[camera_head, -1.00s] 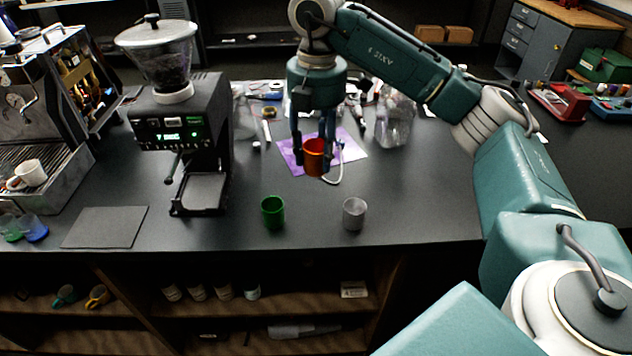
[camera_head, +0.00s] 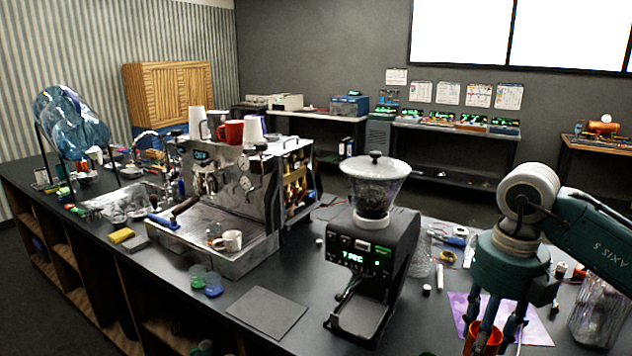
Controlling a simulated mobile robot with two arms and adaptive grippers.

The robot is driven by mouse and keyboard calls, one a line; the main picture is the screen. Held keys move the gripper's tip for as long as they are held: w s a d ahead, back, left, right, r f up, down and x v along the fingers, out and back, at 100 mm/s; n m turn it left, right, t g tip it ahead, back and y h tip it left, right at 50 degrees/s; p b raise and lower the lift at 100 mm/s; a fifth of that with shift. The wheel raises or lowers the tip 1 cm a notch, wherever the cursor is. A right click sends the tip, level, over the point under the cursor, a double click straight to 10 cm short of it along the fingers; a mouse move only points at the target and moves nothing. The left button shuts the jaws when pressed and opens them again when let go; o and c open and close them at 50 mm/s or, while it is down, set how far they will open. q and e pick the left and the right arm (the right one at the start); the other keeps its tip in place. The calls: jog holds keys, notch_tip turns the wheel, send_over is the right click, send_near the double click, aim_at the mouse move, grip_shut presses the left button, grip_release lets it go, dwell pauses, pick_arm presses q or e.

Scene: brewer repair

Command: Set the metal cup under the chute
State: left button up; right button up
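The black grinder (camera_head: 375,250) with a clear bean hopper stands on the dark counter. Its chute is under the front of its body, above a small tray (camera_head: 358,316), where no cup shows. My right gripper (camera_head: 485,330) is at the lower right, pointing down, with its fingers closed around an orange cup (camera_head: 484,340) by a purple sheet. The cup's bottom is cut off by the frame edge. The grey metal cup seen earlier on the front of the counter is out of view now. My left gripper is not in view.
A clear jar (camera_head: 598,322) stands right of my gripper.

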jog(key=s+a+f+m, duration=0.4)
jog(key=s+m, duration=0.2)
jog(key=m, duration=1)
jog(key=s+a+f+m, duration=0.5)
jog(key=s+m, duration=0.1)
jog(key=m, duration=1.1)
jog(key=shift+s+a+m, duration=0.15)
jog(key=shift+s+m, duration=0.15)
jog(key=shift+s, duration=0.05)
jog(key=shift+w+r, duration=0.1)
